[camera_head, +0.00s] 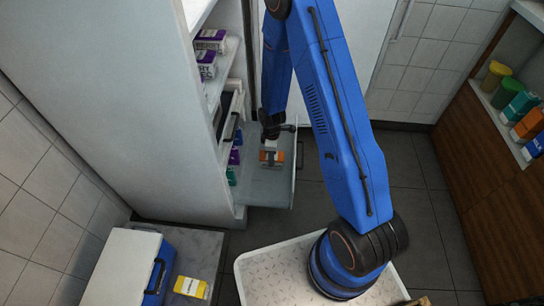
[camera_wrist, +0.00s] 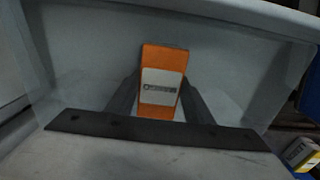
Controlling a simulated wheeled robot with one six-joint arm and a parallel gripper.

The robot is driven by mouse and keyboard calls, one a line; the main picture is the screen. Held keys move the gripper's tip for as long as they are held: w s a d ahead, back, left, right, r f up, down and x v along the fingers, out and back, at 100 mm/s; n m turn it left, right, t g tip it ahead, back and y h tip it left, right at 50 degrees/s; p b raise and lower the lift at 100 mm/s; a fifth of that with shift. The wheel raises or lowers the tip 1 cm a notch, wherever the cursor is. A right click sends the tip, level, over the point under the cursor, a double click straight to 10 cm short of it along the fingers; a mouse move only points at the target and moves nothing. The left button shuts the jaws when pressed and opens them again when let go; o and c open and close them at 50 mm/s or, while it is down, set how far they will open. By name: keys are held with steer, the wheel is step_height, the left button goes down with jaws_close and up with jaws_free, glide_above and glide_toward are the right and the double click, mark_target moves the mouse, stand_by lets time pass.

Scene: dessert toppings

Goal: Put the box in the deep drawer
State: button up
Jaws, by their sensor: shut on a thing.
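An orange box with a white label (camera_head: 271,158) is at my gripper (camera_head: 271,150), over the open drawer (camera_head: 255,190) of the white cabinet. In the wrist view the orange box (camera_wrist: 165,60) stands between my two dark fingers (camera_wrist: 162,98), which are shut on it. Pale drawer walls surround the box there. I cannot tell whether the box touches the drawer floor. The drawer is pulled out and has a dark handle on its front.
Small purple and green items sit beside the drawer's inner end. A blue-and-white cooler (camera_head: 125,265) and a yellow-and-white box (camera_head: 190,287) are at lower left. Colored containers (camera_head: 508,92) line the right shelf.

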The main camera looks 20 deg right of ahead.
steer(key=shift+f, duration=0.1)
steer(key=o, duration=1.3)
steer(key=s+d+r+m+t, duration=0.1)
steer(key=s+r+m, duration=0.1)
steer(key=r, duration=1.2)
steer(key=s+d+r+m, duration=0.1)
steer(key=s+r, duration=0.1)
steer(key=r, duration=1.1)
steer(key=s+d+r+m+t, duration=0.1)
steer(key=s+d+r+m, duration=0.15)
steer(key=s+r, duration=0.6)
steer(key=s+d+r+m+t, duration=0.1)
steer(key=s+r+m, duration=0.3)
steer(key=s+r, duration=0.45)
steer(key=s+r+m, duration=0.1)
steer(key=s, duration=0.2)
steer(key=s+d+r+m+t, duration=0.1)
steer(key=s+r, duration=0.1)
steer(key=s, duration=0.1)
steer(key=s+r+m, duration=0.2)
steer(key=s, duration=0.2)
steer(key=shift+s+d+r+t, duration=0.1)
steer(key=shift+d+r+t, duration=0.1)
steer(key=shift+t, duration=0.2)
